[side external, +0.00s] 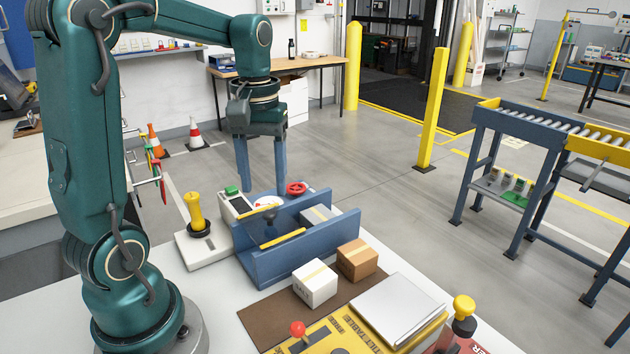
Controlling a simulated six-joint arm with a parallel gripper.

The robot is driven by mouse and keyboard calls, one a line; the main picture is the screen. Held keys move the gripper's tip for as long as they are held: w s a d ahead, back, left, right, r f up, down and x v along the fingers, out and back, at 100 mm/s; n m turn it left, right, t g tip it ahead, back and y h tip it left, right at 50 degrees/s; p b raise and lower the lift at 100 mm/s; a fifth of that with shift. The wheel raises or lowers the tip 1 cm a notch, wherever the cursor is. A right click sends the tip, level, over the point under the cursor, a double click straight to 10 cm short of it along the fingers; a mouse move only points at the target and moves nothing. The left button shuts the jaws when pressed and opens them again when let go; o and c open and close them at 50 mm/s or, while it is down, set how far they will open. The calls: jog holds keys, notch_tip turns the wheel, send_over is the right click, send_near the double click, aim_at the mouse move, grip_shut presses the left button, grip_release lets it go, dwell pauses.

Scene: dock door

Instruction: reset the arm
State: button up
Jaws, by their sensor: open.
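My gripper (262,178) hangs pointing down from my green arm, above and behind the blue bin (290,262). Its two long blue-grey fingers are apart, and I see nothing between them. The lower ends of the fingers come close to the back of the bin in the picture; I cannot tell the gap in depth.
A white box (314,285) and a brown box (357,260) sit on a brown mat (262,324). A yellow-knobbed lever (196,212) stands left of the bin. A yellow panel (330,333), a silver lid (398,308) and another yellow knob (464,305) are at the front right.

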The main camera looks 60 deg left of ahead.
jog(key=shift+d, duration=0.1)
jog(key=s+d+m+t, duration=0.5)
jog(key=s+d+m, duration=0.2)
jog(key=d+m, duration=0.2)
jog(key=shift+d+t, duration=0.3)
jog(key=shift+d, duration=0.8)
